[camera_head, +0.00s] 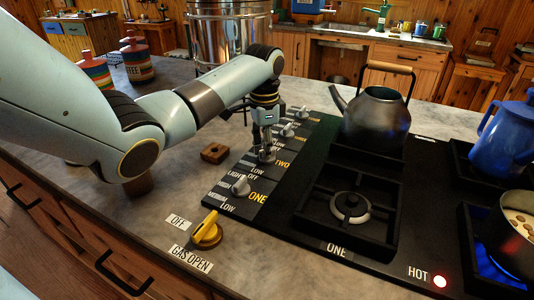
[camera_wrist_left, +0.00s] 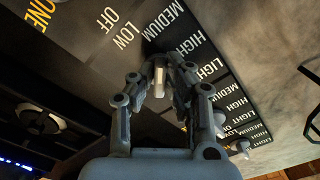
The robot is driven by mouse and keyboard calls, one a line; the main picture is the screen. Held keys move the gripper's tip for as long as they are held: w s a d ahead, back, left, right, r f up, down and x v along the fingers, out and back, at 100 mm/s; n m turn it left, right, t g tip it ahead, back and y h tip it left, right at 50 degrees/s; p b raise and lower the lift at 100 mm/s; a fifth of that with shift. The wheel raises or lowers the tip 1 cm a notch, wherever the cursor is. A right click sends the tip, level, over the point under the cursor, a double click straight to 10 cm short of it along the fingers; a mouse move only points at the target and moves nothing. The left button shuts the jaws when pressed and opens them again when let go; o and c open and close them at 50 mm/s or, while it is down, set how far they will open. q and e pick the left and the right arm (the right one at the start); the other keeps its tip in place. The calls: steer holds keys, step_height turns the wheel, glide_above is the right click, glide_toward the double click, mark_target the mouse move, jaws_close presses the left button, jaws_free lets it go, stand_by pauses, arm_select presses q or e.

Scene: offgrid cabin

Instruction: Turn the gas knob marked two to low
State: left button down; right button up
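The stove's black control panel (camera_head: 232,198) carries a row of pale knobs with printed settings. My left gripper (camera_head: 266,153) points down at the knob by the yellow TWO label and hides most of that knob in the head view. In the left wrist view my left gripper's (camera_wrist_left: 158,84) two fingers stand on either side of a pale knob (camera_wrist_left: 159,76), close to it. I cannot tell if both touch it. OFF, LOW, MEDIUM and HIGH labels lie around it. The knob marked one (camera_head: 240,186) is nearer me. My right gripper is not in view.
A yellow gas valve (camera_head: 207,231) and a small wooden block (camera_head: 214,152) are on the counter left of the panel. A dark kettle (camera_head: 377,112), a blue pot (camera_head: 500,140) and a pan (camera_head: 515,230) stand on the stove.

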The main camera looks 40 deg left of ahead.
arm_select(q)
steer(key=shift+r+p, duration=0.1)
steer(key=shift+p, duration=0.25)
steer(key=shift+d+n+p, duration=0.1)
steer(key=shift+n+p, duration=1.4)
steer(key=shift+n, duration=0.2)
steer(key=shift+s, duration=0.1)
steer(key=shift+n+p, duration=0.5)
steer(key=shift+p, duration=0.1)
steer(key=shift+d+n+p, duration=0.1)
steer(key=shift+n+p, duration=0.55)
steer(key=shift+n, duration=0.55)
